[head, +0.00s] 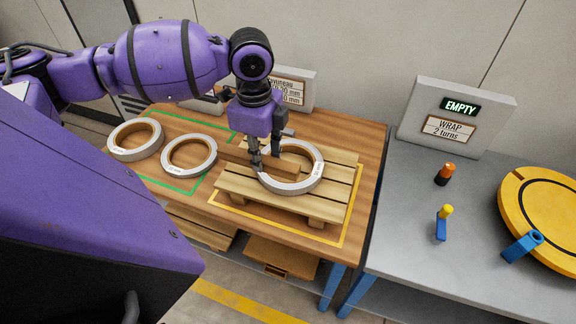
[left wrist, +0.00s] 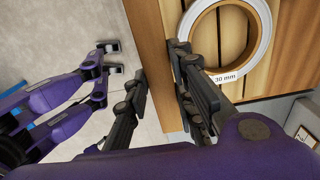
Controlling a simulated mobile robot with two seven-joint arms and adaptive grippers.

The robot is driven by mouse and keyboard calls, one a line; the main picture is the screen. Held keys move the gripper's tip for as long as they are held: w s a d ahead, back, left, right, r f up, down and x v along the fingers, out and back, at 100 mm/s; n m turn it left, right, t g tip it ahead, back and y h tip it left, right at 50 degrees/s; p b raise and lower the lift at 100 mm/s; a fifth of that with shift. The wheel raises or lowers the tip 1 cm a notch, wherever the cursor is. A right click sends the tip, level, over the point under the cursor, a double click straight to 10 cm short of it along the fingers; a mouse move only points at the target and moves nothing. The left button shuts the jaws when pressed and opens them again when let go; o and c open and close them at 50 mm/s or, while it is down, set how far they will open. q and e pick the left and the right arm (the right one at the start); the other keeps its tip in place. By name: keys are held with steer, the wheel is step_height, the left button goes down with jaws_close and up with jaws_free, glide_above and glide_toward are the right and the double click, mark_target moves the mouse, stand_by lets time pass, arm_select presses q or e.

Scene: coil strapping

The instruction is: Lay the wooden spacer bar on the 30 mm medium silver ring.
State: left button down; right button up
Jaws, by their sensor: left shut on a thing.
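The bar also shows close up in the left wrist view (left wrist: 150,45). The silver ring (head: 316,178) lies flat on the pallet, and its 30 mm label is readable in the left wrist view (left wrist: 231,76). The fingers hide part of the ring's left side. I cannot tell whether the bar touches the ring.
The slatted pallet (head: 333,200) stands inside a yellow outline on the wooden table. Two other silver rings, one at far left (head: 122,155) and one nearer (head: 176,170), lie by the green outline. A grey table (head: 410,215) at right carries a yellow turntable (head: 545,205) and small posts.

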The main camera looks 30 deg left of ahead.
arm_select(q)
steer(key=shift+w+d+f+b, duration=0.15)
steer(key=shift+w+f+b, duration=0.05)
steer(key=shift+w+f, duration=1.4)
steer(key=shift+w+d+f+b, duration=0.25)
steer(key=shift+w+f, duration=1.1)
steer(key=shift+f, duration=0.6)
steer(key=shift+w+d+f+b, duration=0.1)
steer(key=shift+w+f+b, duration=0.1)
steer(key=shift+w+f, duration=1.4)
steer(key=shift+s+f, duration=0.15)
steer(key=shift+f, duration=0.35)
steer(key=shift+f, duration=0.15)
steer(key=c, duration=1.5)
jaws_free()
step_height(320, 180, up, 13)
steer(key=shift+p, duration=0.35)
